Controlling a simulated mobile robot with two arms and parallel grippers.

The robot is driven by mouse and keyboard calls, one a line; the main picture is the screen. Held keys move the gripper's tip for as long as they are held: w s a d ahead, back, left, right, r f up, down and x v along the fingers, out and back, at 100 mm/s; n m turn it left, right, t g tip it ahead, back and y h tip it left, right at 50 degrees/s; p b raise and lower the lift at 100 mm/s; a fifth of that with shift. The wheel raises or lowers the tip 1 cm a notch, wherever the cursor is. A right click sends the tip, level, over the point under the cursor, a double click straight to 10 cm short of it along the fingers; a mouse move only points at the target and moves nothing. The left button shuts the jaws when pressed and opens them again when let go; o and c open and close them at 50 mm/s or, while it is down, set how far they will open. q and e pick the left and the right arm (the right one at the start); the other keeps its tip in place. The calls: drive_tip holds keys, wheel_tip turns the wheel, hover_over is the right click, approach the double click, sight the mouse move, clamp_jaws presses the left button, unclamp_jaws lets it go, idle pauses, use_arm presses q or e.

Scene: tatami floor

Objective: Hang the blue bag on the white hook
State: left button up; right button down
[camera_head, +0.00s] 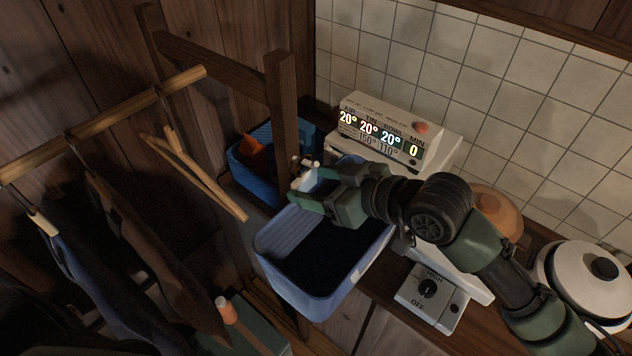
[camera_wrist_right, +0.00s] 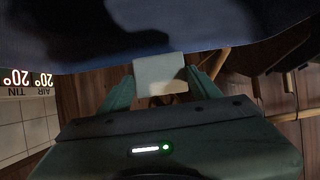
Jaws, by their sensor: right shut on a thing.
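The blue bag (camera_head: 268,245) is open-topped and box-shaped, with a dark inside. It hangs in front of the wooden post in the head view. My right gripper (camera_head: 308,197) is at the bag's far upper edge and is shut on it. In the right wrist view a pale tab (camera_wrist_right: 160,72) sits between the fingers, with the bag's dark blue surface (camera_wrist_right: 70,40) beyond. A small white piece that looks like the white hook (camera_head: 308,174) shows at the post beside my fingertips. I cannot tell whether the bag touches it. My left gripper is out of view.
The wooden post (camera_head: 281,105) stands behind the gripper. A darker blue basket (camera_head: 247,178) with an orange item is behind it. A lit display box (camera_head: 400,125) and a knob unit (camera_head: 432,295) stand right. Clothes hang on a rail (camera_head: 110,120) at left.

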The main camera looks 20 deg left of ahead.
drive_tip(key=shift+c, duration=1.2)
unclamp_jaws()
